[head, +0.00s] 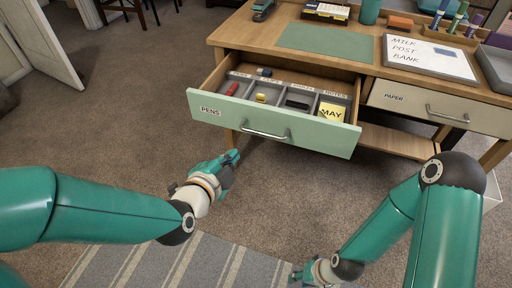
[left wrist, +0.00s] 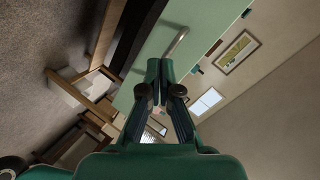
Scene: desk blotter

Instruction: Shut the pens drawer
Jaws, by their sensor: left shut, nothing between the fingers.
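The pens drawer (head: 220,112) has a mint-green front labelled PENS and stands pulled out of the wooden desk. Its handle (head: 264,134) is a metal bar, also visible in the left wrist view (left wrist: 174,43). Inside are grey compartments with a red item, a yellow item, a dark item and a yellow note marked MAY. My left gripper (head: 236,156) is shut and empty, in front of the drawer front and left of the handle in the head view. Its closed fingers (left wrist: 160,66) point towards the green front. My right gripper (head: 293,276) is low at the bottom edge; its fingers are too small to read.
The paper drawer (head: 405,101) to the right is shut. On the desk top lie a green blotter (head: 325,42), a whiteboard (head: 428,57), a stapler (head: 262,10) and pens in a holder. The carpet before the drawer is clear; a striped rug (head: 190,262) lies nearer.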

